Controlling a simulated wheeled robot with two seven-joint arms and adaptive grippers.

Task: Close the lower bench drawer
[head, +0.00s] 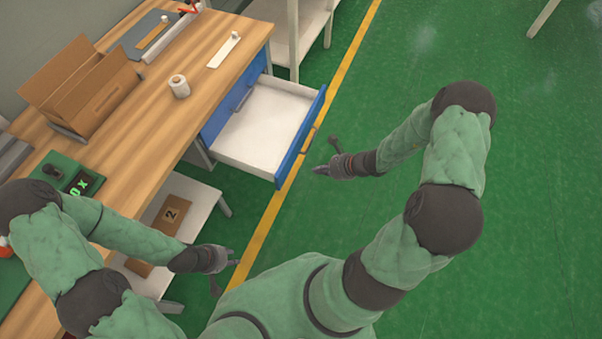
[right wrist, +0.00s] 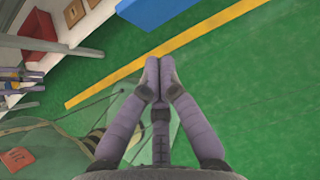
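The lower bench drawer (head: 262,122) is pulled out from under the wooden bench, and its white inside looks empty. Its blue front (head: 301,137) with a handle faces right; a blue piece of it shows at the top of the right wrist view (right wrist: 150,10). A closed blue drawer front with a handle (head: 242,97) is above it. My left gripper (head: 224,275) is open and empty, below the drawer in the picture.
The wooden bench (head: 140,135) holds a cardboard box (head: 80,85), a white roll (head: 179,86) and a green device (head: 70,180). A low white shelf (head: 202,195) with a brown box marked 2 (head: 171,214) stands below. Green floor to the right is clear.

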